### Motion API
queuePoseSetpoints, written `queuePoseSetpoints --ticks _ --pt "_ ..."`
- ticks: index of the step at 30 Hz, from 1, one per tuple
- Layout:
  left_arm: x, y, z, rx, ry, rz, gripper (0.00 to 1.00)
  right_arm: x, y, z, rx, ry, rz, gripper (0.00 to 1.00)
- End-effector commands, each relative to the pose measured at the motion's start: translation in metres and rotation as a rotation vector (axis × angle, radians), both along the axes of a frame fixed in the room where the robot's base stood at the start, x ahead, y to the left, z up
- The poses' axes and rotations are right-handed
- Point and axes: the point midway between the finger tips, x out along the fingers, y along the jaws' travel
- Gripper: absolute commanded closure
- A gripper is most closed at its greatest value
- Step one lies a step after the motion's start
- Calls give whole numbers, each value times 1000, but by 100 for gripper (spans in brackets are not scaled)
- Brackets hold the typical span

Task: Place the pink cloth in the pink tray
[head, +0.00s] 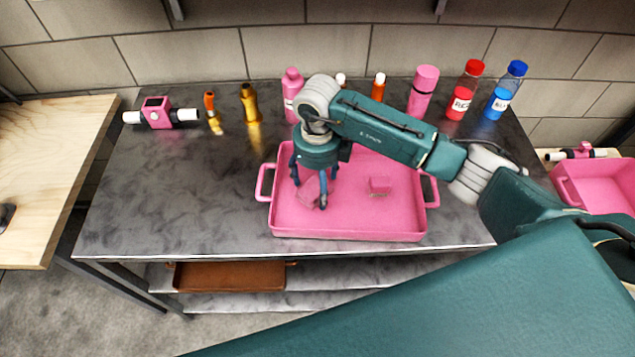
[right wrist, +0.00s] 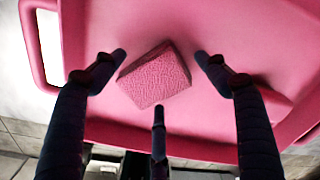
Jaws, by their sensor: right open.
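The pink tray (head: 345,222) has two side handles and lies on the grey metal table. The pink cloth (head: 308,192), a folded, textured pad, is inside the tray toward its left side. My right gripper (head: 314,187) points down over it with the fingers spread. In the right wrist view the cloth (right wrist: 155,78) sits between the open fingers of the gripper (right wrist: 161,60), and I see no finger clamped on it. The fingers partly hide the cloth in the head view. My left gripper is not in view.
A small pink block (head: 379,186) is also in the tray. Bottles, including a red one (head: 464,92) and a blue one (head: 506,92), line the table's back edge. A second pink bin (head: 600,192) stands at right. The table's left front is clear.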

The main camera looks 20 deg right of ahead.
Motion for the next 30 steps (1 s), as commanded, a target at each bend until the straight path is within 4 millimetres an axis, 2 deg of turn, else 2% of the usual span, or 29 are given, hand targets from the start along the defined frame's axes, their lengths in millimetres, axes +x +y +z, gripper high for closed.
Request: queuePoseSetpoints --ticks 2,5,18,24,30 --pt "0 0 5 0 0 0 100 0 0 6 0 -1 0 26" --pt "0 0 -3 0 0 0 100 2 0 16 0 -5 0 26" --pt "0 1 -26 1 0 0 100 1 0 103 0 -4 0 26" --pt "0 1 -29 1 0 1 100 0 0 121 0 0 0 26" --pt "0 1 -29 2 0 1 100 0 0 123 0 0 0 26"
